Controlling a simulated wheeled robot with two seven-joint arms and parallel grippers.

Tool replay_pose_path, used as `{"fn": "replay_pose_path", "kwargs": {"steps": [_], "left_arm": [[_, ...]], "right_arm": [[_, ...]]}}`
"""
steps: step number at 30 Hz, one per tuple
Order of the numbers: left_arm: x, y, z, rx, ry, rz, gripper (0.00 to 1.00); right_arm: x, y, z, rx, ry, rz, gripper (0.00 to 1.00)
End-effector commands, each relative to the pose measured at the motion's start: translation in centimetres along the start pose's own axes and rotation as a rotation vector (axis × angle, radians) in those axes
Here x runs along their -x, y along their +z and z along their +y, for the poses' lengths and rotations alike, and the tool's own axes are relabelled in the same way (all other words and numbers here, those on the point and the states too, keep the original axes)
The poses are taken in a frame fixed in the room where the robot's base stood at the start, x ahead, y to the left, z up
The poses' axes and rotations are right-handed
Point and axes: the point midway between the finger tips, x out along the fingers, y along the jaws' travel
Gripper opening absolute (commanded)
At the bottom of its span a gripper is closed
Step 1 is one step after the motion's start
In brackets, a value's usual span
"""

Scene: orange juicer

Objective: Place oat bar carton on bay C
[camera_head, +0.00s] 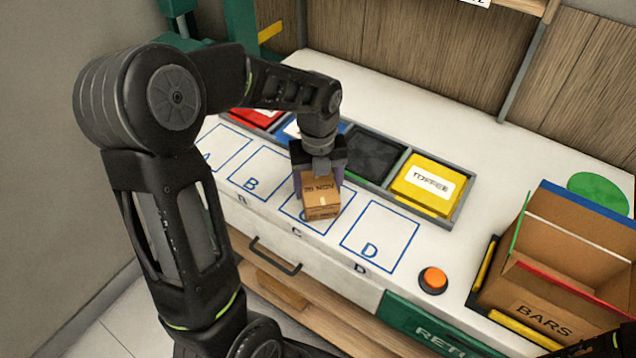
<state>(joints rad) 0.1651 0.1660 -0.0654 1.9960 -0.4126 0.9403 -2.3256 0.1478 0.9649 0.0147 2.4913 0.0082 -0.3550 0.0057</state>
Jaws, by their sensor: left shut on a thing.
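The oat bar carton (321,205) is a small brown box with printing on its side and a pale label. My left gripper (319,170) points down and is shut on it from above. The carton is over bay C (326,232), a blue outlined rectangle on the white counter, and covers most of it. I cannot tell whether the carton touches the counter. My right gripper is not clearly seen; only a dark piece shows at the bottom right corner.
Bays A, B (250,184) and D (370,250) are bare where visible. Behind them is a tray with red, dark and yellow TOFFEE (430,182) compartments. An orange button (433,279) and an open BARS box (570,260) stand to the right. A green disc (598,193) lies behind the box.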

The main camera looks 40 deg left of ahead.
Motion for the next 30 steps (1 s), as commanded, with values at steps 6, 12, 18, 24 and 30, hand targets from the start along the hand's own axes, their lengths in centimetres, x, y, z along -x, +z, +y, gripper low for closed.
{"fn": "replay_pose_path", "kwargs": {"steps": [6, 12, 18, 24, 30], "left_arm": [[-0.1, 0.0, 0.0, 0.000, 0.000, -0.001, 0.18], [-0.1, 0.0, 0.0, 0.000, 0.000, 0.000, 0.80], [-0.1, 0.0, 0.0, 0.000, 0.000, 0.000, 0.90], [0.0, 0.0, 0.0, 0.000, 0.000, 0.000, 0.90], [1.5, 0.1, -0.1, 0.000, -0.002, -0.004, 0.90]], "right_arm": [[-0.1, 0.0, 0.0, 0.000, 0.000, 0.000, 0.50], [-0.1, 0.0, 0.0, 0.000, 0.000, 0.000, 0.50], [-0.1, 0.0, 0.0, 0.000, -0.001, 0.000, 0.50], [0.0, 0.0, 0.0, 0.000, 0.000, 0.000, 0.50], [-0.2, 0.0, 0.1, 0.000, 0.000, 0.000, 0.50]]}}
